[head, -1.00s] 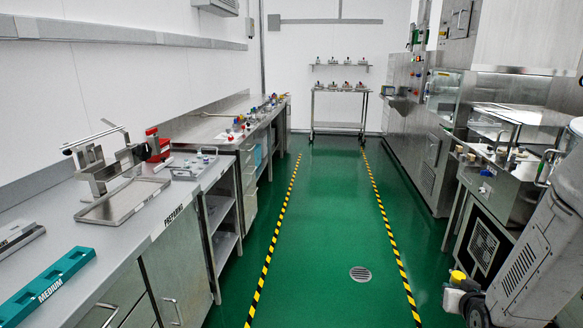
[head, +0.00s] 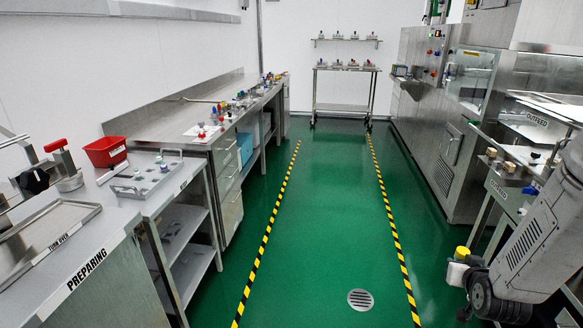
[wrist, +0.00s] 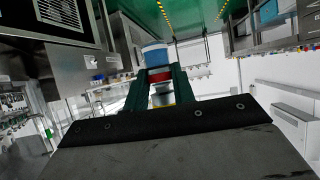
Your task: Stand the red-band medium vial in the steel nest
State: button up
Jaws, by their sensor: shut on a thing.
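In the wrist view, my gripper (wrist: 160,73) is shut on a vial (wrist: 155,55), held between its two dark green fingers. The vial shows a blue part beyond the fingertips, a red band between the fingers and a yellowish part closer in. The fingers and the gripper body hide some of it. The vial is held clear of any surface I can see. I cannot pick out the steel nest in either view.
A steel bench (head: 215,135) with vials and trays runs along the left. A red bin (head: 106,151) and a grey tray (head: 148,185) stand on the nearer benches. Steel machines (head: 455,110) line the right. The green floor (head: 310,230) between the striped lines is clear, with a drain (head: 360,299).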

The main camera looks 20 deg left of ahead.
aim_at(144, 194)
jog(key=i, duration=1.55)
jog(key=u, duration=2.15)
